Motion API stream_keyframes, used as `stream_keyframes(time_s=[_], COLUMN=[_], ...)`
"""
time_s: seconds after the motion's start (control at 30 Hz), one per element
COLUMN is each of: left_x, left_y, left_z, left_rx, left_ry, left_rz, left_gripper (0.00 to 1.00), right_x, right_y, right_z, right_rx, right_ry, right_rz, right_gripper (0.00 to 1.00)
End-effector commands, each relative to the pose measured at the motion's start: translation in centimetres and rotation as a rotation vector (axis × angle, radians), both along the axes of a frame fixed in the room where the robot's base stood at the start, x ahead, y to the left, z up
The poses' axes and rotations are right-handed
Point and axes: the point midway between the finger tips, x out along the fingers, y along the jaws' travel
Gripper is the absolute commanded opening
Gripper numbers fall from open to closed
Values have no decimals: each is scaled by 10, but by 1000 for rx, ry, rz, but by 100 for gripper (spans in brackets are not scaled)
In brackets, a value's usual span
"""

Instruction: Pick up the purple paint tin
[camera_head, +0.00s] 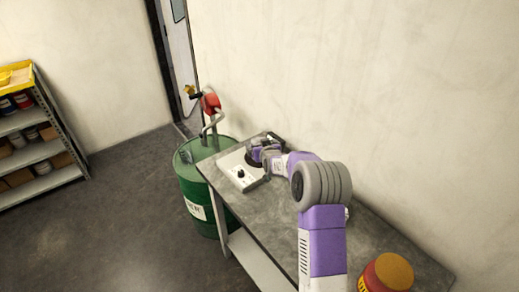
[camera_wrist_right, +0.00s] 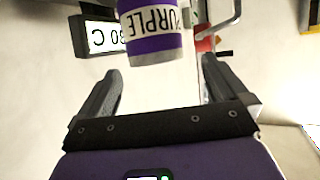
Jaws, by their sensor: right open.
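The purple paint tin (camera_wrist_right: 153,35) shows at the top middle of the right wrist view. It has a purple body and a white band lettered PURPLE, which appears upside down; its upper part in the picture is cut off. My right gripper (camera_wrist_right: 160,72) is open, with one dark finger on each side below the tin in the picture. The tin appears just beyond the fingertips, and nothing is clamped. In the head view my right gripper (camera_head: 262,153) is over the far end of the bench, beside a white device; I cannot make out the tin there. My left gripper is not in view.
The white device with a black knob (camera_head: 240,173) sits on the grey bench (camera_head: 245,205). A lit display (camera_wrist_right: 103,37) reads upside down. A green drum (camera_head: 190,180) with a red pump stands beyond the bench. An orange-lidded tin (camera_head: 388,270) is near. The wall borders the bench's right.

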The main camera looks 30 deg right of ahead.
Motion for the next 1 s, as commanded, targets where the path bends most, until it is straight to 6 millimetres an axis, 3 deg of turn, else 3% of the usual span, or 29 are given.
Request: stream_keyframes(time_s=[0.53, 0.9, 1.0], left_x=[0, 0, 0], left_y=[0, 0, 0], left_z=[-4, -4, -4], left_rx=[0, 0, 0], left_ry=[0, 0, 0], left_rz=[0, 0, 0], left_gripper=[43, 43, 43], right_x=[41, 46, 46], right_y=[-20, -21, -21], right_z=[-26, -28, -28], right_rx=[3, 3, 3], right_ry=[1, 0, 0], right_rz=[0, 1, 1], right_gripper=[100, 100, 85])
